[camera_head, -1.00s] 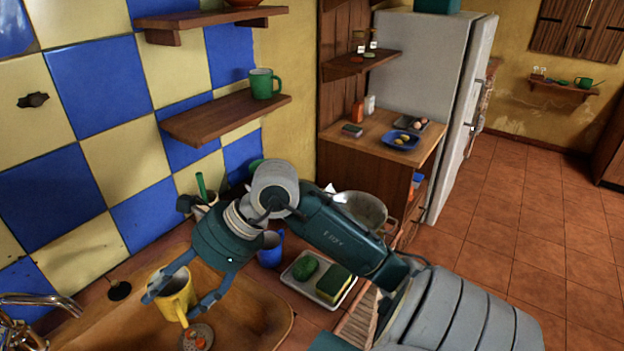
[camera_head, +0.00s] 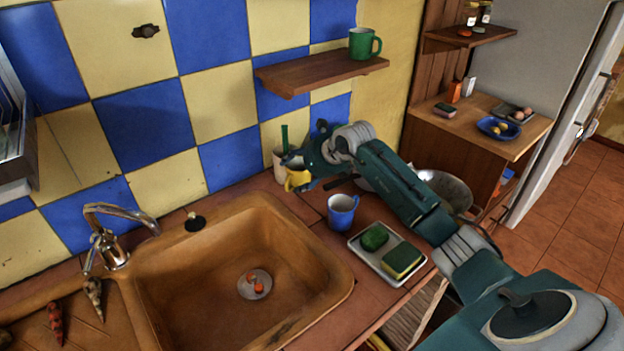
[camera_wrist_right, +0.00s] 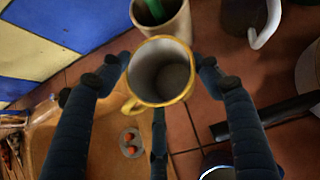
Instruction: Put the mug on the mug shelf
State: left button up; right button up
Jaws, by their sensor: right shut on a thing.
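A yellow mug (camera_head: 297,181) is held by my right gripper (camera_head: 305,172), low near the tiled wall behind the sink. In the right wrist view the yellow mug (camera_wrist_right: 163,72) sits between the fingers (camera_wrist_right: 163,66), its open rim facing the camera and its handle at the lower left. In the head view my arm partly hides it. A wooden wall shelf (camera_head: 290,80) with a green mug (camera_head: 362,43) on its right end is above the gripper; its left part is bare. A blue mug (camera_head: 342,212) stands on the counter. My left gripper is out of view.
A cup with a green item (camera_head: 279,158) stands close beside the yellow mug. The brown sink (camera_head: 160,290) and faucet (camera_head: 112,225) are at left. A tray (camera_head: 372,262) holds a sponge (camera_head: 402,260) and a green object. A pan (camera_head: 446,190) lies behind my arm.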

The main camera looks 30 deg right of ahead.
aim_at(304, 182)
jog(key=shift+f+p, duration=0.4)
jog(key=shift+f, duration=1.9)
jog(key=o, duration=0.9)
jog(key=shift+f, duration=0.1)
jog(key=o, duration=0.4)
